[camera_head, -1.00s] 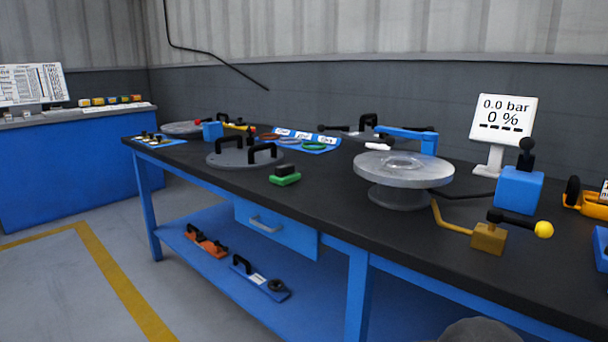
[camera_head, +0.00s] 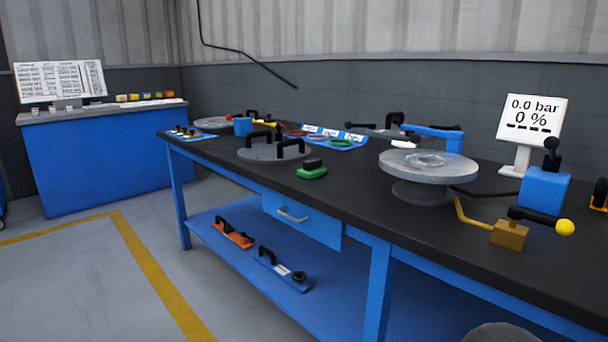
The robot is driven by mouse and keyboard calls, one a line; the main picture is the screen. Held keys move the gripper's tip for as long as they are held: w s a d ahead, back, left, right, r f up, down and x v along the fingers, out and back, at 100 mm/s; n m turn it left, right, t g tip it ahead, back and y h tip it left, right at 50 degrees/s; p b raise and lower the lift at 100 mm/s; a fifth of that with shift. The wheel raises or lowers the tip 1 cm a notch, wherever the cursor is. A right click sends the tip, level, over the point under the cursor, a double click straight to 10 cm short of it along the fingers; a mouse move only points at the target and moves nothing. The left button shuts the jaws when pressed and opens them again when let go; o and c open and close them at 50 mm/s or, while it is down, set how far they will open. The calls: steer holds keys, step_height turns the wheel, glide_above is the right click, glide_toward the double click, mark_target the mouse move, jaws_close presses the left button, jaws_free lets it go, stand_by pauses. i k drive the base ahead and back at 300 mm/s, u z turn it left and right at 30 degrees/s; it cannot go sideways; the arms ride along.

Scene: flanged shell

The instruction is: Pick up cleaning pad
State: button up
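What looks like the cleaning pad is a small green block (camera_head: 312,173) with a black grip (camera_head: 312,163) on top. It sits on the black bench top (camera_head: 345,207), between a grey lid with two black handles and a round flanged piece. Nothing covers it. My gripper is not in view. A dark rounded shape at the bottom right edge is cut off, and I cannot tell what it is.
The grey lid (camera_head: 262,153) is left of the block, the flanged piece (camera_head: 428,167) right. A brass valve (camera_head: 509,235) with a yellow-knobbed lever is near the front edge. A drawer (camera_head: 302,217) and lower shelf (camera_head: 352,305) are below. Floor at left is clear.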

mark_target(313, 168)
steer(key=k, duration=0.4)
steer(key=u, duration=1.25)
steer(key=i, duration=0.95)
steer(key=z, duration=2.2)
